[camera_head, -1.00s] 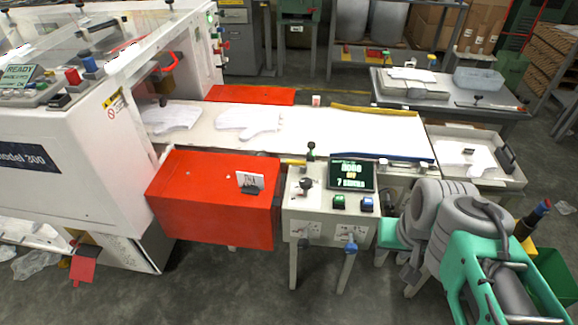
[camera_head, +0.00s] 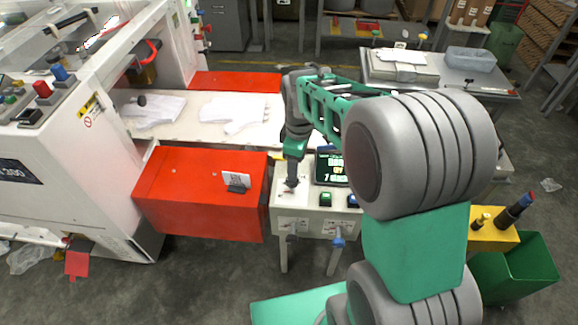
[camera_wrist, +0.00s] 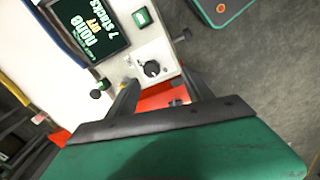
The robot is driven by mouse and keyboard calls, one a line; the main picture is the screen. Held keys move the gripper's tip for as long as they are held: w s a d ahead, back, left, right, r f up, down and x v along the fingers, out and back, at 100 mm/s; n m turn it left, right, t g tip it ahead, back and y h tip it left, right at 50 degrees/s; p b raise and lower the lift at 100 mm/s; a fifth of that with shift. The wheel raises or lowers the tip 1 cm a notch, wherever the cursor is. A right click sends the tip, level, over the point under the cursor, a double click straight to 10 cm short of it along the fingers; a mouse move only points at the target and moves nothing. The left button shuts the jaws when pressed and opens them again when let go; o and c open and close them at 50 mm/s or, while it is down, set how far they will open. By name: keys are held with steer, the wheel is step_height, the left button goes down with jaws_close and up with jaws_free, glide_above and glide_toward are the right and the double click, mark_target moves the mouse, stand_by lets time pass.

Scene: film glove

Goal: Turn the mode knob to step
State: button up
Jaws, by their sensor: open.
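The mode knob (camera_wrist: 152,69) is a small dark round knob on a pale plate on the white control box (camera_wrist: 120,55). In the wrist view it lies between and just beyond the two fingertips of my gripper (camera_wrist: 160,80), which is open. Contact cannot be told. In the head view my gripper (camera_head: 291,183) points down at the left part of the control box (camera_head: 308,222) and hides the knob. The box's display (camera_wrist: 88,27) shows green and yellow text, with "7 stacks" on its lowest line. The knob's marks are too small to read.
A green button (camera_head: 325,199) and a blue button (camera_head: 352,201) sit right of my gripper. A red box (camera_head: 200,190) with a small card (camera_head: 237,179) stands close on the left. White gloves (camera_head: 232,112) lie on the conveyor behind. A dark ball-topped post (camera_wrist: 98,94) stands near the fingers.

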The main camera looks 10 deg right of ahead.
mark_target(292, 186)
steer(key=w+f+n, duration=0.2)
steer(key=w+f+n+p, duration=0.1)
steer(key=w+f+n, duration=0.1)
steer(key=shift+a+f+g, duration=0.15)
steer(key=shift+f+g, duration=0.1)
steer(key=shift+g, duration=0.15)
step_height(292, 186, down, 7)
steer(key=shift+f+p, duration=0.15)
steer(key=shift+p, duration=0.6)
steer(key=shift+c, duration=0.2)
jaws_close()
